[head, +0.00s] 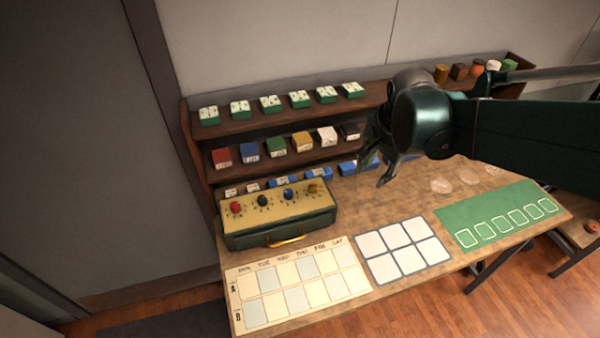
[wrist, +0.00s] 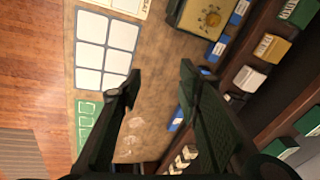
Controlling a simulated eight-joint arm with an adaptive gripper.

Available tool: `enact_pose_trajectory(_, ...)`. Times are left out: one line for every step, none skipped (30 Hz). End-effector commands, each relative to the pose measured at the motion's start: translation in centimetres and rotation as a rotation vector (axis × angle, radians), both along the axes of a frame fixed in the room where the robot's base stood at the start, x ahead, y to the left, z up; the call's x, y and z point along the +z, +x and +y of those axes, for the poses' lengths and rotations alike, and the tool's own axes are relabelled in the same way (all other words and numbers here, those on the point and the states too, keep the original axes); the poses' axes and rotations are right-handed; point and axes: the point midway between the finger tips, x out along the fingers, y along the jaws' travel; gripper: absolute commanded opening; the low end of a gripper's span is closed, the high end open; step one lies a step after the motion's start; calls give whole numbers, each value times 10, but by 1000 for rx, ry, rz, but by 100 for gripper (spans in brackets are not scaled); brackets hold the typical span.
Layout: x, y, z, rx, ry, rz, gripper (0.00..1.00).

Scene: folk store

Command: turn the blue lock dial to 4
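The green lock box (head: 277,229) stands at the left of the table, with a tan top carrying a row of dials. The blue dial (head: 288,194) sits between a dark dial (head: 262,200) and the yellow dial (head: 313,187); the red dial (head: 236,207) is at the left end. Their numbers are too small to read. My gripper (head: 375,172) is in the air right of the box, apart from the dials. In the wrist view my gripper (wrist: 160,74) is open and empty. That view shows only a corner of the box with the yellow dial (wrist: 213,18).
Shelves (head: 290,115) with coloured boxes and green-edged tiles stand behind the lock box. A weekday chart (head: 300,287), a white-square grid (head: 403,248) and a green mat (head: 500,214) lie in front and to the right. Clear discs (head: 441,186) lie near the mat.

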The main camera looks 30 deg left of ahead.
Motion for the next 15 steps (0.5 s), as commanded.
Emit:
enact_pose_trajectory(-2, 2, 14, -6, 1, 10, 34)
enact_pose_trajectory(-3, 3, 20, -14, 1, 18, 34)
enact_pose_trajectory(-6, 4, 29, -24, 1, 27, 34)
enact_pose_trajectory(-8, 5, 36, -29, 1, 34, 34)
enact_pose_trajectory(-10, 6, 43, -37, 1, 40, 34)
enact_pose_trajectory(-13, 6, 51, -47, 2, 48, 34)
enact_pose_trajectory(-16, 7, 58, -55, 1, 55, 34)
enact_pose_trajectory(-18, 7, 65, -61, 0, 63, 34)
enact_pose_trajectory(-21, 7, 74, -71, 1, 71, 34)
enact_pose_trajectory(-23, 8, 81, -78, -1, 77, 34)
enact_pose_trajectory(-26, 7, 88, -86, -1, 83, 34)
enact_pose_trajectory(-29, 7, 97, -95, -2, 92, 34)
enact_pose_trajectory(-32, 7, 104, -103, -4, 98, 34)
enact_pose_trajectory(-35, 7, 111, -111, -5, 104, 34)
enact_pose_trajectory(-38, 6, 120, -120, -6, 111, 34)
